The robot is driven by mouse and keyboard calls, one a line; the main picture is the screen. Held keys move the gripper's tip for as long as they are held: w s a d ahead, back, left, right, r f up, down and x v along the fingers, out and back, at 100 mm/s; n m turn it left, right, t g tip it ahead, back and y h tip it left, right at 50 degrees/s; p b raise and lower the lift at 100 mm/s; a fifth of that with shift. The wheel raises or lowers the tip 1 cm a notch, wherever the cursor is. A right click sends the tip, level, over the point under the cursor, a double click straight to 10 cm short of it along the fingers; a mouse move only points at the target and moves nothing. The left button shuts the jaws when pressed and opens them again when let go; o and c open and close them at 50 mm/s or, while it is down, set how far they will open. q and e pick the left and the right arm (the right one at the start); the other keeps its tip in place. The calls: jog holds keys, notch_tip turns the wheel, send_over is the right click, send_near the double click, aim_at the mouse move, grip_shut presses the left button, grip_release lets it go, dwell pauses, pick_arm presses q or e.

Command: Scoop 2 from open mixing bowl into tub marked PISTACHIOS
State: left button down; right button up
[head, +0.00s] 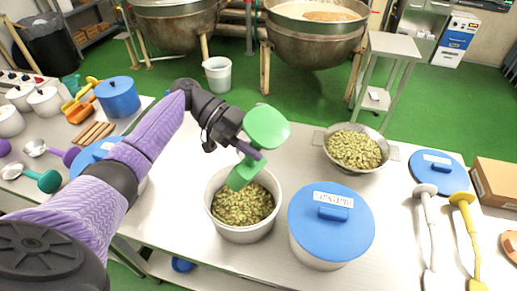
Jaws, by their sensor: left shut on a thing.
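My left gripper (250,154) is shut on a green scoop (267,127), which it holds above an open white tub (240,235). One green part of the scoop is above and right of the fingers, and another is below them, over the tub's back rim. I cannot see whether the scoop holds anything. The tub contains green pistachios (243,205); no marking on it can be read. The open metal mixing bowl (329,157), also with pistachios (355,149), stands behind and right of it. My right gripper is not in view.
A white tub with a labelled blue lid (332,228) stands right of the open tub; its label is unreadable here. Another blue lid (440,171), grey and yellow long-handled tools (468,235) and a cardboard box (497,182) are at the right. Scoops (40,178) lie at the left.

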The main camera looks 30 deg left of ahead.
aim_at(254, 114)
pick_arm(q)
notch_tip(254, 114, up, 4)
jog(key=y+p, duration=0.3)
jog(key=p, duration=0.1)
jog(key=y+p, duration=0.3)
jog(key=p, duration=0.1)
jog(key=shift+f+m+t, duration=0.2)
jog(key=shift+m+t, duration=0.2)
jog(key=y+p, duration=0.2)
jog(key=p, duration=0.1)
jog(key=r+y+p, duration=0.1)
jog(key=y+p, duration=0.1)
jog(key=r+t+y+p, duration=0.1)
jog(key=y+p, duration=0.1)
jog(key=p, duration=0.1)
jog(key=shift+d+m+p, duration=0.1)
jog(key=shift+m+p, duration=0.2)
jog(key=shift+m, duration=0.1)
jog(key=shift+f+y, duration=0.1)
jog(key=shift+y, duration=0.2)
jog(key=shift+f, duration=0.25)
